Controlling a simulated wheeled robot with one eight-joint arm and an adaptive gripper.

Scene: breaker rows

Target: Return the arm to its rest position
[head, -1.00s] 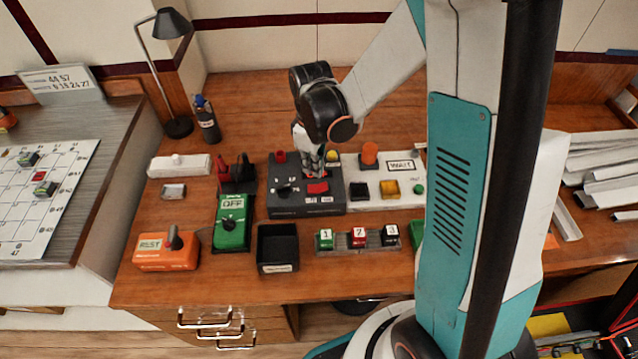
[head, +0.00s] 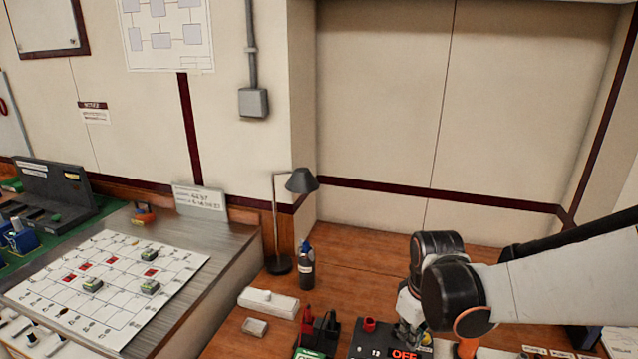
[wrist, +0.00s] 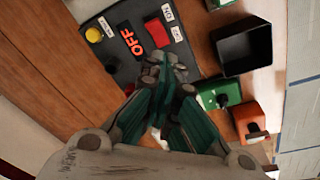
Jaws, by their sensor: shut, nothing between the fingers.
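My gripper (head: 408,338) is low over the dark control panel (head: 366,343) at the bottom of the head view, with my arm reaching in from the right. In the wrist view my gripper (wrist: 166,70) has its fingers together and empty, pointing at the same panel (wrist: 108,62). I cannot tell whether the fingertips touch it. The panel carries a lit red OFF display (wrist: 131,42), a red rocker or button (wrist: 154,33) and white labels.
A black bin (wrist: 250,48), a green box (wrist: 212,96) and an orange box (wrist: 257,116) lie near my gripper. A desk lamp (head: 301,181), a dark bottle (head: 306,268) and a white bar (head: 268,303) stand left of my arm. Wooden desktop behind is clear.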

